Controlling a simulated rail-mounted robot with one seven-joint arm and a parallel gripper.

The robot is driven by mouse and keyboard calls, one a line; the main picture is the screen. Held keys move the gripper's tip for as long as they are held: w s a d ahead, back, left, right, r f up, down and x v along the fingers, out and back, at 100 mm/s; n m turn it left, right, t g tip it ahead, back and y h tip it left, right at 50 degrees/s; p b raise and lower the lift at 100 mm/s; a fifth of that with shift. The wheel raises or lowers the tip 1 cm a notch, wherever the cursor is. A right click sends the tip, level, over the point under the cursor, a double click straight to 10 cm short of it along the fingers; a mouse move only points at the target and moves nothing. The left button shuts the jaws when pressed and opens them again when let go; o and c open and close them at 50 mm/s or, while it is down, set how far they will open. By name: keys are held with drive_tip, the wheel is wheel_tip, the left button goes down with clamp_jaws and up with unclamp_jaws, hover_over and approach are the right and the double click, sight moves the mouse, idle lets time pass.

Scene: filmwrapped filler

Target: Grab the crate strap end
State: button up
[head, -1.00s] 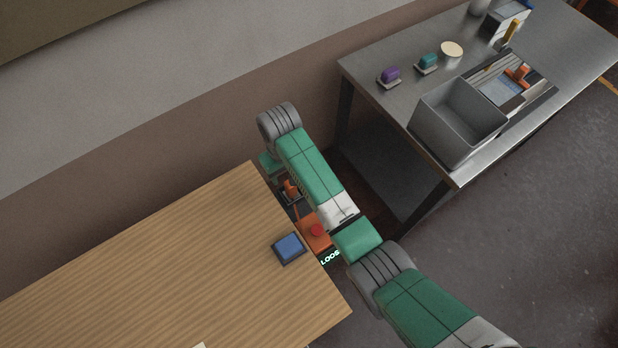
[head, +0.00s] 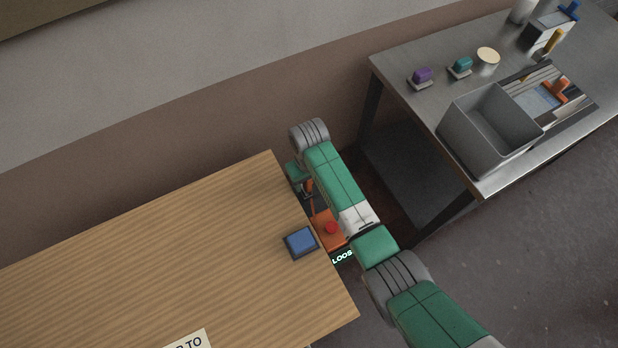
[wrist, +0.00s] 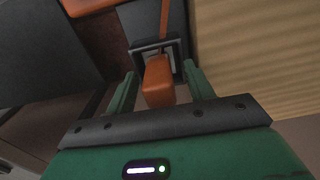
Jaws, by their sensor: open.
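The strap end is an orange block (wrist: 158,84) in the wrist view, at the end of a thin orange strap (wrist: 165,22) that runs up past a dark square frame (wrist: 146,46). My gripper (wrist: 159,70) is open, with one green finger on each side of the strap end. Gaps show between the block and both fingers. In the head view, my gripper (head: 298,172) is low beside the wooden table's far right corner, with a small orange part (head: 308,186) next to it. My arm hides much of that spot.
The wooden table (head: 150,240) holds a blue block (head: 300,242) near its right edge. An orange box with a red button (head: 331,228) and a lit, partly hidden sign (head: 342,257) sit beside that edge. A metal bench (head: 400,72) with a grey bin (head: 480,135) stands right.

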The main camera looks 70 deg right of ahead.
clamp_jaws()
wheel_tip(320, 180, up, 10)
drive_tip(key=p, duration=0.3)
